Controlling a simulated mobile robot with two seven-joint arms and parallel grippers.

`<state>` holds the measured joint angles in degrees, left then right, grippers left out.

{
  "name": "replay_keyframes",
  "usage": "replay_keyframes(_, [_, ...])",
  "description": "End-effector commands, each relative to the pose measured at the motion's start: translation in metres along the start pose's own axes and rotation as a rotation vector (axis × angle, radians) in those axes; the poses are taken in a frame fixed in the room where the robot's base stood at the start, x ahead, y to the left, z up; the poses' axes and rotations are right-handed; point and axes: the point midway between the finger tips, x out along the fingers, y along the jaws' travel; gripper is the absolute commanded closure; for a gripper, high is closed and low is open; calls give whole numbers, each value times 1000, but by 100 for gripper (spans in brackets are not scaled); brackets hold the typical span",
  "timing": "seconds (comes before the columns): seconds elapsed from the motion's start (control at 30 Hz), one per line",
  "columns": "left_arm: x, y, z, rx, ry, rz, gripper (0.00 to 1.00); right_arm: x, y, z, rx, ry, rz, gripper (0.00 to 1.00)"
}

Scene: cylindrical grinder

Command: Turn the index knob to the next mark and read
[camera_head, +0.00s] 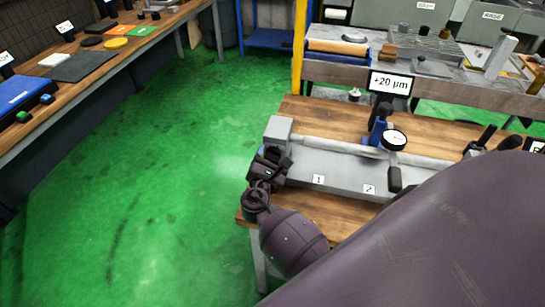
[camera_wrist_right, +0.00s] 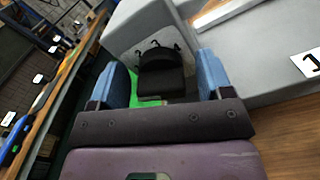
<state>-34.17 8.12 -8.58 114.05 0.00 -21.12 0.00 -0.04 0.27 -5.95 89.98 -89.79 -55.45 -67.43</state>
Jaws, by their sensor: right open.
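In the head view the right gripper (camera_head: 272,160) is at the left end of the grey machine bed (camera_head: 340,178) and hides the knob. A round white dial gauge (camera_head: 394,139) stands over the bed, its reading too small to make out. My left gripper is not in view.
A sign reading "+20 µm" (camera_head: 391,83) stands behind a blue holder (camera_head: 378,128). Labels 1 (camera_head: 318,179) and 2 (camera_head: 369,189) mark the bed's front. My purple arm covers the lower right. Green floor lies open to the left, before another bench (camera_head: 105,62).

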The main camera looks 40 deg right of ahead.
Motion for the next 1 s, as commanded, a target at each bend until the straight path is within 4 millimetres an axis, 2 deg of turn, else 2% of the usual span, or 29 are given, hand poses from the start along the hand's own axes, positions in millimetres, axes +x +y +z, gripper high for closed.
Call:
replay_keyframes(0.17, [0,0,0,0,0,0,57,0,0,0,0,0,0,29])
replay_keyframes(0.47, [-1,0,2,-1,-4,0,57,0,0,0,0,0,0,75])
replay_keyframes(0.77, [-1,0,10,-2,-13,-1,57,-1,-1,-1,43,1,-1,75])
replay_keyframes(1.0, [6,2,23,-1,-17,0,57,-1,-3,-3,185,0,-1,75])
